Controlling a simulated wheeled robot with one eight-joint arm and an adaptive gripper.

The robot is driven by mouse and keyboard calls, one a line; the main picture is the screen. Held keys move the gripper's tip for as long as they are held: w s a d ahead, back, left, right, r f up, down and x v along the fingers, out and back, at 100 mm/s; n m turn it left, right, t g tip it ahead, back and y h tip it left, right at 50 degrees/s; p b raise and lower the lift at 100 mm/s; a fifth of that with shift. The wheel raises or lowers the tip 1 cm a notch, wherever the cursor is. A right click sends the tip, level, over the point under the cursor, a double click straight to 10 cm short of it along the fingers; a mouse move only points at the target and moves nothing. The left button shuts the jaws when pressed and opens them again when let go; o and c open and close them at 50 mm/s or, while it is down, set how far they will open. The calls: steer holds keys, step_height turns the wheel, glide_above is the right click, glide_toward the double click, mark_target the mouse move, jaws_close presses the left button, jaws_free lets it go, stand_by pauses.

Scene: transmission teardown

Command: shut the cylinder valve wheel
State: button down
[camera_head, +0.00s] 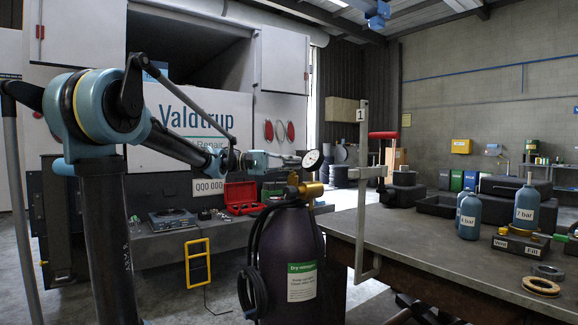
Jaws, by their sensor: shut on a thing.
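The dark purple cylinder (291,255) stands upright at the front of the table's near left end, with a green and white label reading dry nitrogen. A brass valve (308,190) sits on its top, with a round white gauge (312,160) above it. My gripper (292,174) is at the top of the cylinder, beside the brass valve. It is shut on what appears to be the valve wheel, a small dark part at the valve. The fingers and wheel are small and overlap here, so the exact grip and the wheel's turn are hard to see.
A black hose (252,275) hangs in a loop at the cylinder's left side. A tall metal clamp (362,190) with a red handle rises at the table edge, right of the cylinder. The workbench (420,235) holds small blue bottles (470,215) and rings (541,287) farther right.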

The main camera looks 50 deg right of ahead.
steer(key=shift+s+a+f+y, duration=0.1)
steer(key=shift+f+y, duration=0.05)
steer(key=shift+y, duration=0.15)
steer(key=c, duration=1.7)
jaws_free()
steer(key=shift+o, duration=0.2)
steer(key=v, duration=1.2)
steer(key=shift+f, duration=0.2)
steer(key=a+f+n+t+y, duration=0.4)
steer(key=a+f+t, duration=0.4)
steer(key=a+f, duration=1.3)
steer(key=a+f+n+t+y, duration=0.5)
steer(key=a+f+n+t, duration=0.2)
steer(key=a+f, duration=1.4)
steer(key=a+t, duration=0.2)
steer(key=a, duration=0.5)
steer(key=shift+a+f+n, duration=0.3)
steer(key=shift+a+f, duration=0.05)
